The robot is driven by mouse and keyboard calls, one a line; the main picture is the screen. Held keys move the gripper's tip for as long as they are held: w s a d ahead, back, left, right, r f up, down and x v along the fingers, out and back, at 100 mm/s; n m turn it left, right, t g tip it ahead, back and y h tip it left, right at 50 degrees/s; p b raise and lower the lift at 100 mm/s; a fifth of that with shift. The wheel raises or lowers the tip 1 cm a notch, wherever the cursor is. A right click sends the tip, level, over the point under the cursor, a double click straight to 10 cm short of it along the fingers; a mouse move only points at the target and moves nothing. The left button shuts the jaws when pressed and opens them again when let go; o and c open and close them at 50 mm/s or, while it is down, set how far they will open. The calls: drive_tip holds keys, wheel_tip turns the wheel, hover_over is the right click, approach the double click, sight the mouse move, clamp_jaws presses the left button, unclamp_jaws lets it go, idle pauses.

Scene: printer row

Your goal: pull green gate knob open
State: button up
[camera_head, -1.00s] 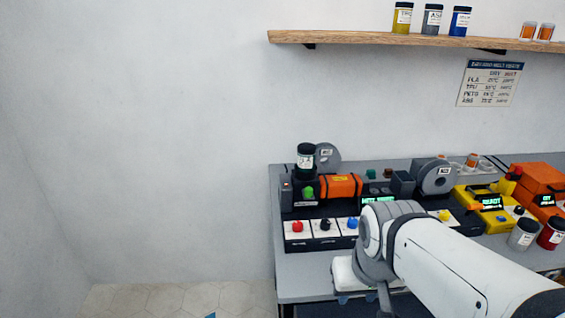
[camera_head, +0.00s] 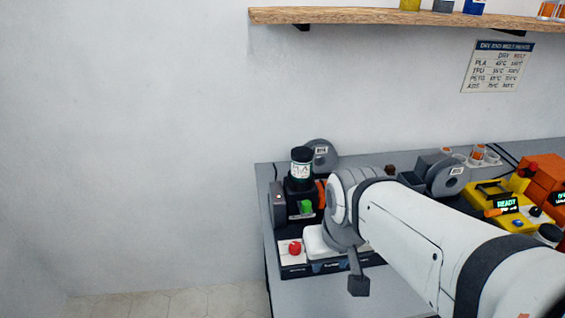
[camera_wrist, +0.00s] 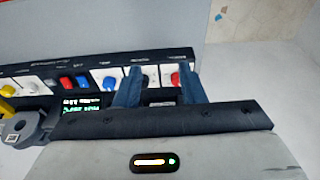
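The green gate knob (camera_head: 306,207) is on the front of a dark unit at the left end of the bench, below a dark-lidded, labelled jar (camera_head: 301,165). My gripper (camera_wrist: 160,76) is open, with its two blue fingers apart and nothing held between them. In the wrist view a black knob (camera_wrist: 147,80) and a red knob (camera_wrist: 176,78) lie beyond the fingertips. The green knob is not visible in the wrist view.
The red knob also shows at the panel's left end in the head view (camera_head: 295,248). A grey spool (camera_head: 321,154) stands behind the jar. My arm hides much of the bench's middle. A yellow machine (camera_head: 486,190) is at right. Left of the bench is free floor.

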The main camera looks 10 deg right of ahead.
drive_tip(key=shift+o, duration=0.5)
drive_tip(key=shift+d, duration=0.1)
drive_tip(key=shift+o, duration=0.5)
drive_tip(key=shift+w+r, duration=0.2)
drive_tip(key=shift+w, duration=0.05)
drive_tip(key=n+g+p, duration=0.2)
drive_tip(key=g+p, duration=0.1)
approach(307, 202)
drive_tip(key=shift+s+f, duration=0.45)
drive_tip(key=shift+s, duration=0.35)
drive_tip(key=shift+w+f, duration=0.25)
drive_tip(key=shift+w, duration=0.35)
wheel_tip(307, 202, down, 8)
drive_tip(key=shift+r, duration=0.2)
drive_tip(key=shift+c, duration=0.3)
clamp_jaws()
